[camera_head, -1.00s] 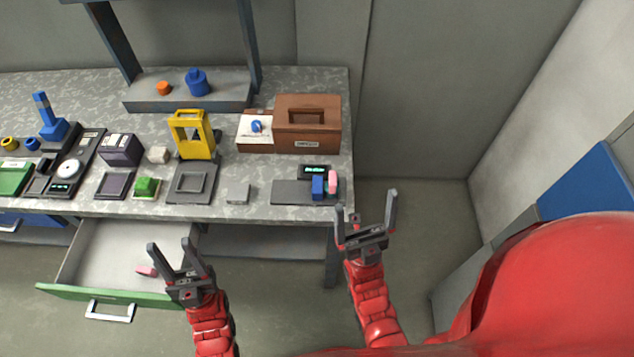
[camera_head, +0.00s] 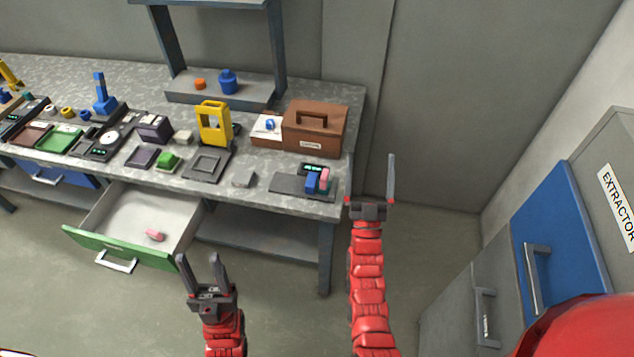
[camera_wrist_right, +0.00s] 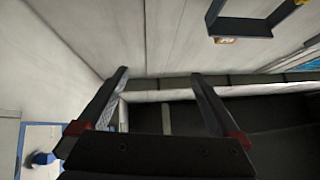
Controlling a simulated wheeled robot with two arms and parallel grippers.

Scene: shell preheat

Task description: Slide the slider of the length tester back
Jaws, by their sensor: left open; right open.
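What looks like the length tester (camera_head: 290,184) is a flat dark grey plate near the right front edge of the worktable, with a small lit display (camera_head: 313,168) at its back. A blue block (camera_head: 311,180), perhaps its slider, stands at the plate's right end. A pink piece (camera_head: 324,177) is beside the block on the right. My right gripper (camera_head: 369,180) is open and empty, right of the table's end and apart from the tester. It also shows open in the right wrist view (camera_wrist_right: 159,76), where I cannot make out the tester. My left gripper (camera_head: 198,259) is open and empty in front of the drawer.
An open green-fronted drawer (camera_head: 118,250) with a pink piece (camera_head: 155,235) juts out below the table. A brown box (camera_head: 314,130) and a yellow frame (camera_head: 214,122) stand behind the tester. A cabinet labelled EXTRACTOR (camera_head: 610,170) is at right.

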